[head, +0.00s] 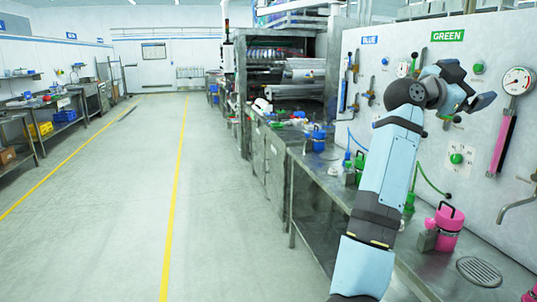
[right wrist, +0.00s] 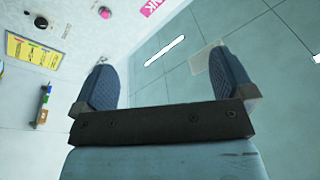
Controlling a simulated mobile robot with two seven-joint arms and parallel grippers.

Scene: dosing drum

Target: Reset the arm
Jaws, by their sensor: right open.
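My right arm (head: 386,170), light blue with dark grey joints, rises from the lower middle of the head view in front of the bench. It bends to the right at the top. My right gripper (head: 474,86) is raised in front of the white wall panel, near the green label. In the right wrist view the two dark blue fingers of the gripper (right wrist: 165,78) stand wide apart with nothing between them. My left gripper is in neither view.
The white panel (head: 490,55) carries knobs, a round gauge (head: 517,81) and a tap. On the metal bench (head: 325,186) stand a pink container (head: 446,222), a blue one (head: 319,139) and a green one, partly hidden. The floor (head: 110,215) at left is clear.

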